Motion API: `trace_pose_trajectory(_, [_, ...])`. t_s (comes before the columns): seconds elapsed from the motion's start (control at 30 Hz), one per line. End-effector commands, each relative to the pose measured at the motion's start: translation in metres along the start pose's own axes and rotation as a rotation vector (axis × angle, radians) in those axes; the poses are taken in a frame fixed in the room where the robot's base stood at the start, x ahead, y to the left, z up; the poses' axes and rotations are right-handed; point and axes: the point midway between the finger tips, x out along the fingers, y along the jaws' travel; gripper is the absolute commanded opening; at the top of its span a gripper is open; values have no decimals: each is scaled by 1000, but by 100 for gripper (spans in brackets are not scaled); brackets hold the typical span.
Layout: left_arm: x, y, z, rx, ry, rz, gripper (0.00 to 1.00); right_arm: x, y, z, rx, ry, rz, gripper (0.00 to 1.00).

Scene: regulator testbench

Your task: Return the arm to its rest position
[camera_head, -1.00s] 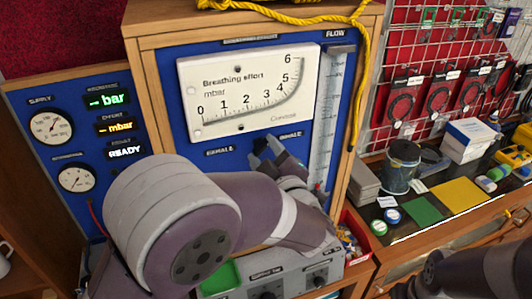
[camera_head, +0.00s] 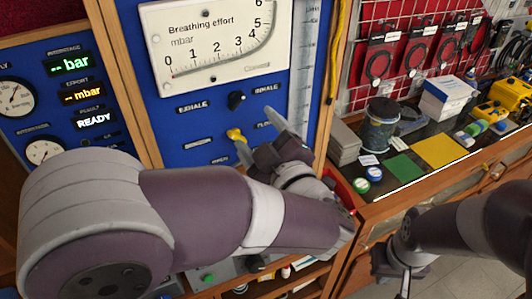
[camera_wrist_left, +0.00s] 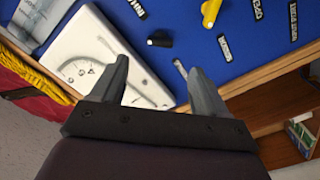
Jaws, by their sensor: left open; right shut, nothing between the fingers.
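My left arm reaches in from the left across the blue test panel (camera_head: 190,150). Its gripper (camera_head: 258,135) is open and empty in front of the panel's lower right part. One fingertip appears close to the yellow knob (camera_head: 235,134), but contact cannot be told. The black knob (camera_head: 236,100) sits just above. The left wrist view shows the spread fingers (camera_wrist_left: 158,68) with nothing between them, and the black knob (camera_wrist_left: 159,40) and yellow knob (camera_wrist_left: 210,12) beyond them. My right gripper (camera_head: 403,275) is shut and empty, low at the right.
The white breathing effort gauge (camera_head: 215,40) is above the knobs, and a flow tube (camera_head: 305,60) stands at its right. The workbench at right holds a dark jar (camera_head: 379,128), a green mat (camera_head: 405,167), a yellow mat (camera_head: 440,150) and white boxes (camera_head: 446,97).

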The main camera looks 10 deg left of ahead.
Motion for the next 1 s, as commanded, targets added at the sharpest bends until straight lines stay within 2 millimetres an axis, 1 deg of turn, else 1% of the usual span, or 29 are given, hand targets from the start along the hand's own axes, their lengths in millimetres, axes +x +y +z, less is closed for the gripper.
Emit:
trace_pose_trajectory(0.03, [-11, -3, 4, -2, -4, 3, 74, 9, 0, 1, 0, 0, 0, 0])
trace_pose_trajectory(0.1, [-22, -2, 3, -1, -3, 3, 74, 12, 0, 1, 0, 0, 0, 0])
trace_pose_trajectory(0.2, [-32, -1, 1, 0, -1, 1, 74, 14, 0, 2, 0, 0, 0, 0])
trace_pose_trajectory(0.3, [-36, 0, 0, 1, 0, -1, 74, 14, 0, 2, 0, 0, 0, 0])
trace_pose_trajectory(0.63, [-35, 0, -1, 1, 1, -1, 74, 14, 0, 1, 0, 1, 0, 0])
trace_pose_trajectory(0.7, [-35, 0, 4, -1, -19, 1, 74, 14, 0, 2, 0, 0, 0, 0])
trace_pose_trajectory(0.77, [-36, 6, 18, -4, -91, 28, 74, 14, 0, 2, 0, 0, 0, 0])
trace_pose_trajectory(0.83, [-44, 23, 54, 18, -268, 140, 74, 14, 0, 2, 0, 0, 0, 0])
trace_pose_trajectory(0.87, [-53, 32, 74, 45, -372, 213, 74, 14, 0, 2, 0, 0, 0, 0])
trace_pose_trajectory(0.9, [-71, 42, 104, 104, -529, 322, 74, 14, 0, 2, 0, 0, 0, 0])
trace_pose_trajectory(0.93, [-82, 42, 125, 167, -646, 393, 74, 16, 0, 2, 0, 0, 0, 0])
trace_pose_trajectory(0.97, [-93, 36, 145, 245, -763, 453, 74, 18, 0, 2, 0, 1, 0, 0])
trace_pose_trajectory(1.0, [-103, 17, 168, 367, -911, 508, 74, 21, 0, 2, 0, 0, 0, 0])
